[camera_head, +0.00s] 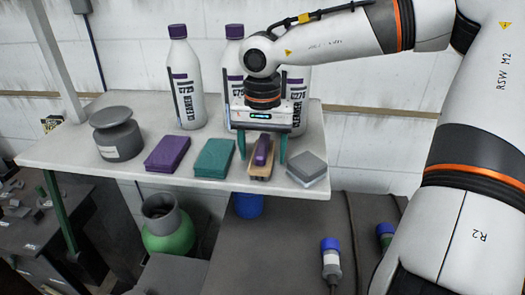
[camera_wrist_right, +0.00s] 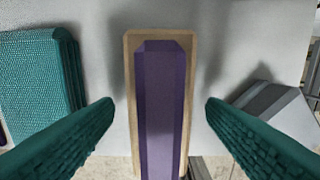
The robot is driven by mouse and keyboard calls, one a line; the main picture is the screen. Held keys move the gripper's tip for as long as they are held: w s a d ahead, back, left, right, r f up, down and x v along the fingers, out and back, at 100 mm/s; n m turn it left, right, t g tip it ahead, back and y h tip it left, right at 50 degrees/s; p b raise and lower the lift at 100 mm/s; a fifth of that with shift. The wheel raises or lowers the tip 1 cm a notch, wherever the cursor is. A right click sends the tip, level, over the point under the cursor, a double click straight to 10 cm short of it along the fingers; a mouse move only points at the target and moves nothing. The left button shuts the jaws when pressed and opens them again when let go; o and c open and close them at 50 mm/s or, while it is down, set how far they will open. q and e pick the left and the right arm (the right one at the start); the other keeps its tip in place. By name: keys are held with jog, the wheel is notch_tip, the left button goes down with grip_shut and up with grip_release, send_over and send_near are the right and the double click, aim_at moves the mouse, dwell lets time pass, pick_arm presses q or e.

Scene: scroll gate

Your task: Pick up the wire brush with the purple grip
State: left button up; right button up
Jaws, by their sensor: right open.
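The wire brush with the purple grip (camera_head: 262,158) lies on the light shelf near its front edge, between a teal block and a grey block. In the right wrist view the brush (camera_wrist_right: 160,100) shows a tan wooden base with a purple grip on top, its lower end cut off by the frame. My right gripper (camera_head: 265,152) points down over the brush. Its two teal fingers stand open on either side of it, and in the right wrist view (camera_wrist_right: 160,120) gaps show between each finger and the brush. My left gripper is not in view.
The teal block (camera_head: 214,157) and purple block (camera_head: 167,153) lie left of the brush; the grey block (camera_head: 307,168) lies close on the right. A grey pot (camera_head: 117,135) stands at left. White bottles (camera_head: 187,85) stand behind. The shelf's front edge (camera_head: 130,176) is near.

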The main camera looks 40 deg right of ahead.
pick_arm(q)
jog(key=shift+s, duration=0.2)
pick_arm(e)
jog(key=shift+f, duration=0.15)
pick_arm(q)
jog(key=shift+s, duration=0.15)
pick_arm(e)
jog(key=c, duration=1.1)
jog(key=shift+c, duration=0.2)
notch_tip(320, 180, up, 15)
jog(key=b, duration=0.2)
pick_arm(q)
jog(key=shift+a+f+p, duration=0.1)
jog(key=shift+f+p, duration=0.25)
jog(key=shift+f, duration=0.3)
pick_arm(e)
notch_tip(320, 180, up, 13)
send_over(262, 144)
